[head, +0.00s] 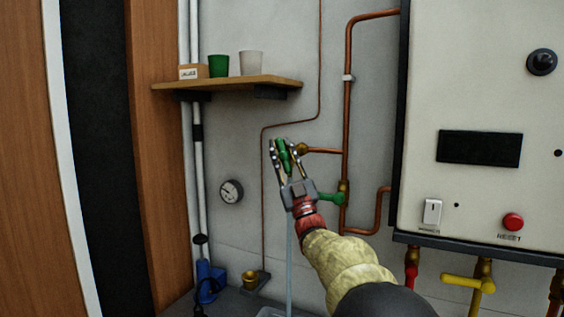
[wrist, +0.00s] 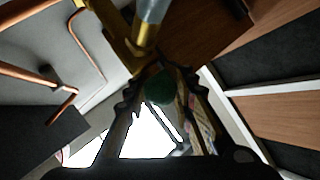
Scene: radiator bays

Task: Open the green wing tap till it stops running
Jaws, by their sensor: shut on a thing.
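The green wing tap (head: 283,155) is between the fingers of my gripper (head: 285,158), which is shut on it. Its brass body (head: 302,149) sits at the end of a short copper branch pipe. In the wrist view the green of the tap (wrist: 160,88) shows between the fingers (wrist: 160,100), with brass (wrist: 118,38) beyond. A pale vertical column (head: 289,262) drops below my gripper toward a clear container (head: 271,312) at the bottom edge. It looks like running water, but a clear tube cannot be ruled out. My gripper hides its top in the head view.
A green lever handle (head: 328,198) on the copper pipe is close to the right of my wrist. A wooden shelf (head: 230,84) with two cups is above left. A gauge (head: 231,191) is on the wall. The boiler casing (head: 480,190) and a yellow valve (head: 466,283) stand right.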

